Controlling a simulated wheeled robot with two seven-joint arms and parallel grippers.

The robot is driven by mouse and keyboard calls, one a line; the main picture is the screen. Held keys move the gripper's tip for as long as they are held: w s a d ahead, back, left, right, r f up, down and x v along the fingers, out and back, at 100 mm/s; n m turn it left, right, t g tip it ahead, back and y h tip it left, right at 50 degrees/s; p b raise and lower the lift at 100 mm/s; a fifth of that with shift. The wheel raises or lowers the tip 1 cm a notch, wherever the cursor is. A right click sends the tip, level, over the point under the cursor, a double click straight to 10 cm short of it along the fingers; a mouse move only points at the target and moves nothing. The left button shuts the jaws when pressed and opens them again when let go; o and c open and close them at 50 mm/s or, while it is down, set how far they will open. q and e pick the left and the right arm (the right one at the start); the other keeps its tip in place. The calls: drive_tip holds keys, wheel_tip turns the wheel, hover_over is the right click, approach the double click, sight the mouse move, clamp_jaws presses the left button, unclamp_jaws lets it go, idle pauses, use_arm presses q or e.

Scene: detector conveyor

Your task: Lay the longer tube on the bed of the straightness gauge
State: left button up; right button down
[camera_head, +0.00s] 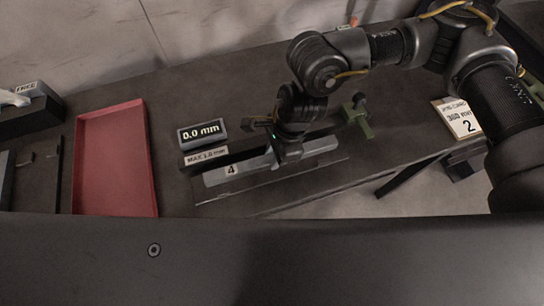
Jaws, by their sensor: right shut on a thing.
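The straightness gauge stands on the table in the head view, with a display (202,132) reading 0.0 mm and a label (207,156) reading MAX 1.0 mm. A long light-grey bar (247,167) with a "4" label at its left end lies along it; I cannot tell whether this is a tube or the gauge bed. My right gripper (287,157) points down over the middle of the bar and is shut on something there. Its fingertips and what they hold are mostly hidden by the wrist. My left gripper is out of view.
An empty red tray (114,160) lies at left, with dark holders beyond it. A green fixture (358,118) stands just right of the gauge. A card (457,118) reading 360 mm and 2 is at the right. Bare table lies behind the gauge.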

drive_tip(key=shift+w+a+f, duration=0.2)
drive_tip(key=shift+f, duration=0.15)
wheel_tip(320, 180, down, 3)
drive_tip(key=shift+r+p, duration=0.15)
drive_tip(key=shift+p, duration=0.15)
drive_tip(key=c, duration=1.1)
unclamp_jaws()
drive_tip(key=shift+d, duration=0.1)
